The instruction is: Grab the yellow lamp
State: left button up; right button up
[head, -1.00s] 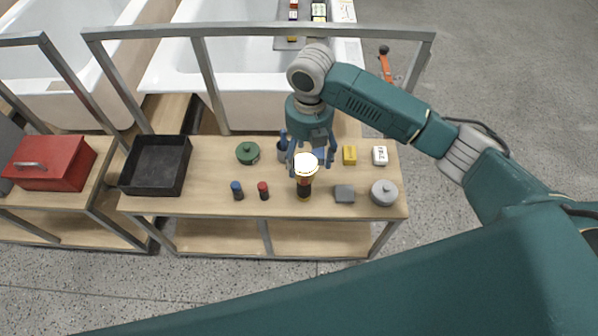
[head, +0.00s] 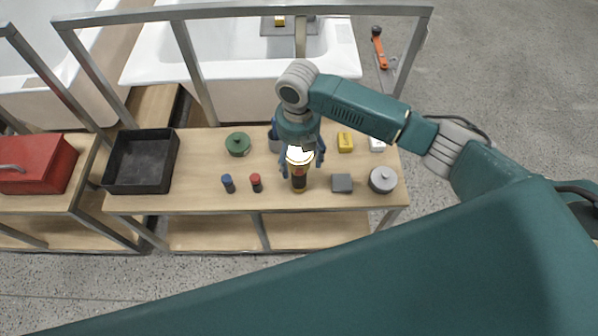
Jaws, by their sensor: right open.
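The yellow lamp (head: 299,172) stands upright on the wooden bench, with a glowing pale top, a dark middle and a yellow base. My right gripper (head: 302,163) comes down over it from behind. Its blue fingers are open, one on each side of the lamp's upper part. I cannot tell whether the fingers touch it. My left gripper is not in view.
A grey block (head: 342,183) and a round grey tin (head: 383,179) are to the right. A green round pot (head: 238,144), yellow block (head: 345,142) and black tray (head: 142,162) are also on the bench.

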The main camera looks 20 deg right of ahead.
jog(key=shift+w+d+f+p, duration=0.15)
jog(key=shift+f+p, duration=0.25)
jog(key=shift+f, duration=0.9)
jog(key=shift+w+f+p, duration=0.1)
jog(key=shift+f+p, duration=0.25)
jog(key=shift+f, duration=0.9)
jog(key=c, duration=1.5)
